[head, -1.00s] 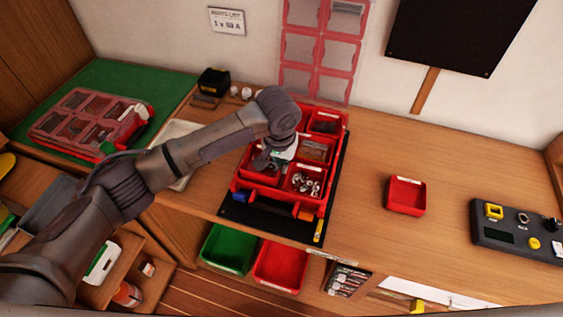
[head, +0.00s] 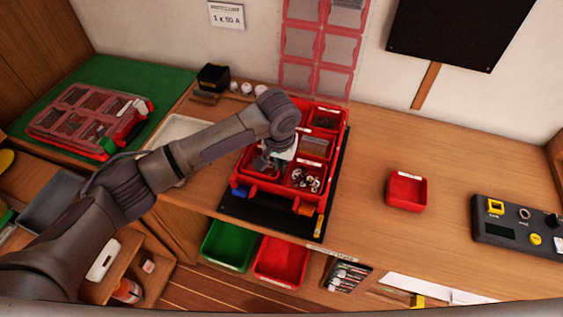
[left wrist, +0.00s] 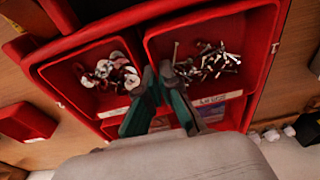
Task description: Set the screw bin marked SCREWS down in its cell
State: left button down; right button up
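The red screw bin (left wrist: 215,65) holds loose screws and bears a white label on its near wall in the left wrist view. It is at its place in the red case (left wrist: 65,45), beside the bin of washers (left wrist: 108,75). I cannot tell whether its bottom rests on the case floor. My left gripper (left wrist: 158,75) has its dark green fingers close together at the screw bin's near left corner, seemingly pinching its wall. In the head view the left gripper (head: 270,160) points down into the case and hides most of this bin. My right gripper is not in view.
The case stands on a black mat (head: 265,222) on the wooden bench. A loose red bin (head: 407,190) and a grey control box (head: 520,232) stand to the right. Another lidded case (head: 90,120) lies on a green mat at left. Bench between case and loose bin is clear.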

pick_arm(q)
jog(key=shift+f, duration=0.6)
jog(key=c, duration=1.2)
grip_release()
jog(key=shift+c, duration=0.2)
notch_tip(320, 180, up, 12)
jog(key=s, duration=0.1)
jog(key=shift+s+a, duration=0.2)
jog(key=shift+a, duration=0.15)
jog(key=shift+f, duration=0.1)
